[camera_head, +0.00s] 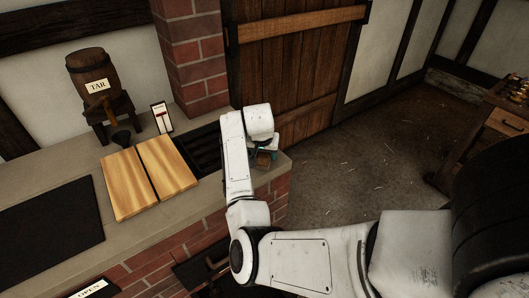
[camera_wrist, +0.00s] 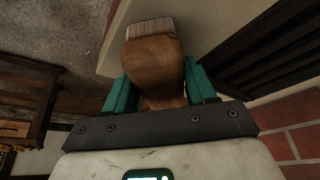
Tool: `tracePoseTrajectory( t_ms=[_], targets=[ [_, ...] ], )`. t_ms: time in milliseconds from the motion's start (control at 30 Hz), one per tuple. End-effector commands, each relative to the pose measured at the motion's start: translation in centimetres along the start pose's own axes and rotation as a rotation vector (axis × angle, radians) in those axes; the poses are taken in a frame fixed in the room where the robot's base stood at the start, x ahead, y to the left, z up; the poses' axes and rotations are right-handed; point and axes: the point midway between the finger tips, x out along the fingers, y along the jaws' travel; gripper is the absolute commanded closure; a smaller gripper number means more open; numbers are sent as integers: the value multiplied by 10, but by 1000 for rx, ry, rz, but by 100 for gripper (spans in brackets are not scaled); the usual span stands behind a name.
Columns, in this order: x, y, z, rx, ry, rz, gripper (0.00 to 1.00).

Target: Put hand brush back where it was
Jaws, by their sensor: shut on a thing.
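The hand brush (camera_wrist: 152,62) has a brown wooden body and a pale grey bristle end. It fills the middle of the wrist view, between the teal fingers of my gripper (camera_wrist: 157,92), which is shut on it. In the head view the brush (camera_head: 264,160) shows only as a small brown block below my wrist, near the right end of the counter (camera_head: 283,165). My arm hides most of it there. I cannot tell whether the brush touches the counter.
A dark slatted tray (camera_head: 207,148) lies beside my forearm. Two wooden boards (camera_head: 168,165), a tar barrel (camera_head: 90,73) on a stand, a small card stand (camera_head: 161,117) and a black mat (camera_head: 45,228) occupy the counter. A brick pillar (camera_head: 193,50) rises behind. Open floor (camera_head: 365,150) lies right.

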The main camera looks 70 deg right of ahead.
Motion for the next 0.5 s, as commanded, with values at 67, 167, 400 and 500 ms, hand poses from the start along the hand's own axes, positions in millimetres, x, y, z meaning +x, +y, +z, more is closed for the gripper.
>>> tracePoseTrajectory(
  t_ms=[67, 167, 400, 500],
  targets=[
    [3, 0, 1, 0, 0, 1, 73],
    [2, 0, 1, 0, 0, 0, 38],
    [2, 0, 1, 0, 0, 0, 19],
    [2, 0, 1, 0, 0, 0, 19]
  ],
)
